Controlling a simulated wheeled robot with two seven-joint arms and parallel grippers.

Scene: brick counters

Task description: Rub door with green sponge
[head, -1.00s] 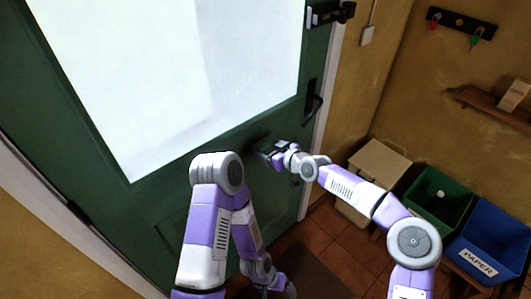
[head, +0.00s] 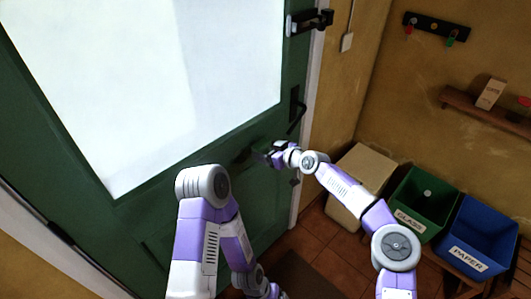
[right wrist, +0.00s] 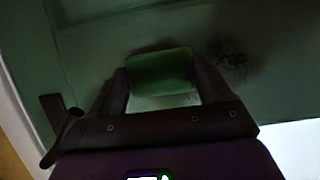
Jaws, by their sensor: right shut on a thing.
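The dark green door (head: 150,215) with a large white pane fills the left of the head view. My right gripper (head: 267,155) is at the door's lower panel, below and left of the handle. In the right wrist view the gripper (right wrist: 160,85) is shut on the green sponge (right wrist: 162,72), which sits between its fingers against or very close to the door surface; contact is unclear. A dark smudge (right wrist: 230,58) on the door lies beside the sponge. My left arm is folded low, its gripper (head: 276,293) mostly cut off at the bottom edge.
A black door handle (head: 298,118) is just above and right of my right gripper. A beige bin (head: 365,168), a green GLASS bin (head: 418,195) and a blue PAPER bin (head: 478,235) stand at right. A shelf (head: 485,113) is on the wall.

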